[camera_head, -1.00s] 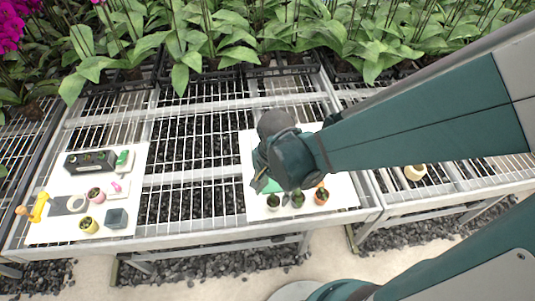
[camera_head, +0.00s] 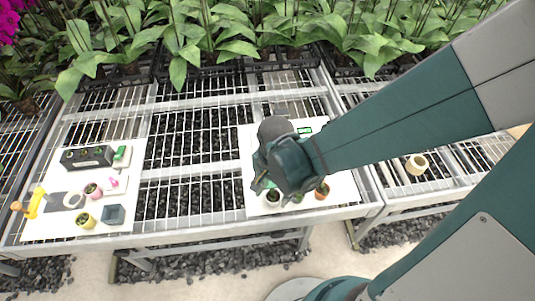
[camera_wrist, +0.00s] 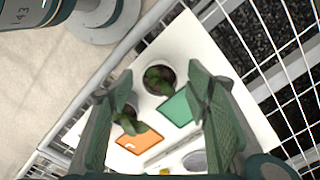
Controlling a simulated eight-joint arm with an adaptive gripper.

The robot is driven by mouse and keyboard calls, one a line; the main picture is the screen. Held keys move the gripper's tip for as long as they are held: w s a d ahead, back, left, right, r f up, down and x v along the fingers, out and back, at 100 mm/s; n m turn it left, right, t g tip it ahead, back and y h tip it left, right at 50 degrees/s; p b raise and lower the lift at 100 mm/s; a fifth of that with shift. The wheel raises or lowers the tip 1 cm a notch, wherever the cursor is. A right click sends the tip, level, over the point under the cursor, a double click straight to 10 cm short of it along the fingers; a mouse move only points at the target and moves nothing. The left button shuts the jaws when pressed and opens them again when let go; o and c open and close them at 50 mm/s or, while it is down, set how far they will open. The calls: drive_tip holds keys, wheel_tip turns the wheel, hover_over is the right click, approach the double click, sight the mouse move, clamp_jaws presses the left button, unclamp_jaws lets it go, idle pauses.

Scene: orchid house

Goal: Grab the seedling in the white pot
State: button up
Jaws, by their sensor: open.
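The white pot with a small green seedling (camera_head: 273,196) stands at the front left of the right-hand white board. In the wrist view its seedling (camera_wrist: 158,80) shows from above, with dark soil and a pale rim, between my fingers but farther down. My gripper (camera_wrist: 158,76) is open and empty above it, with a finger on each side. A second potted seedling (camera_wrist: 128,121) is beside it, partly hidden by my left finger. In the head view, my gripper hides part of the board, and a terracotta pot (camera_head: 322,191) stands to the right.
A green card (camera_wrist: 174,109) and an orange card (camera_wrist: 138,140) lie on the board by the pots. Wire bench mesh surrounds the board. A cream pot (camera_head: 417,163) stands right.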

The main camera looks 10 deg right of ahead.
drive_tip(key=shift+f, duration=0.9)
drive_tip(key=c, duration=1)
